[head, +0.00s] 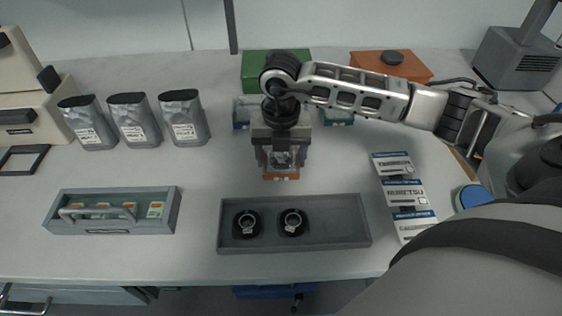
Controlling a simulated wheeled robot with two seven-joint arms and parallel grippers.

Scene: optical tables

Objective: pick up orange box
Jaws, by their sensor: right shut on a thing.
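My right gripper (281,163) reaches in from the right and points down over the middle of the table. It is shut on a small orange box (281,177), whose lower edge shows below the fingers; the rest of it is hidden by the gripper. I cannot tell whether the box touches the table. A larger orange box (425,73) with a dark round thing on top stands at the back right, behind my right arm. My left gripper is not in view.
A grey tray (345,241) with two black ring-shaped parts lies in front of the gripper. A green box (252,72) and teal items (241,113) stand behind it. Silver pouches (184,119) and a grey case (171,211) are left. Labelled cards (404,194) lie right.

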